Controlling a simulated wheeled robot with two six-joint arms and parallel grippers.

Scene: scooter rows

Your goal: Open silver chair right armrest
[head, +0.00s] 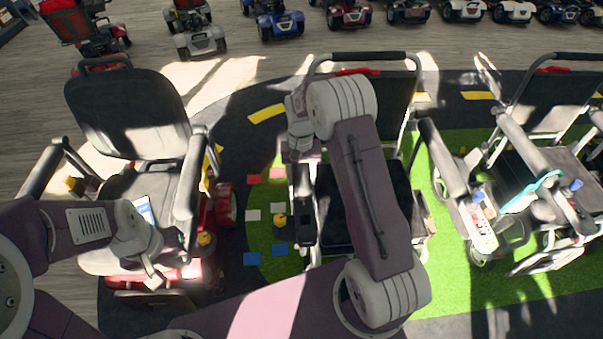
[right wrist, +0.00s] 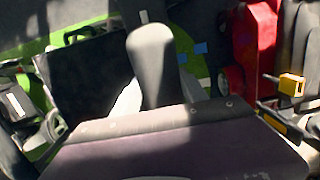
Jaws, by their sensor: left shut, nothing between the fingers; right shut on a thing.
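The silver chair (head: 405,115) stands in the middle of the head view, with a silver tube frame and a black seat, largely covered by my right arm. Its armrest on the picture's left side (head: 304,205) runs along the seat edge. My right gripper (head: 297,150) is at the rear end of that armrest, shut on it; its fingertips are hard to make out. In the right wrist view a dark armrest pad (right wrist: 152,65) stands in the middle beside the black seat (right wrist: 88,75). My left gripper (head: 152,272) is shut and empty above the red chair's front.
A red chair (head: 130,110) with a black backrest stands close on the left. Another silver-framed chair (head: 535,120) stands at right. A green mat (head: 450,290) with coloured tiles lies below. Several scooters (head: 345,14) line the back; the floor before them is clear.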

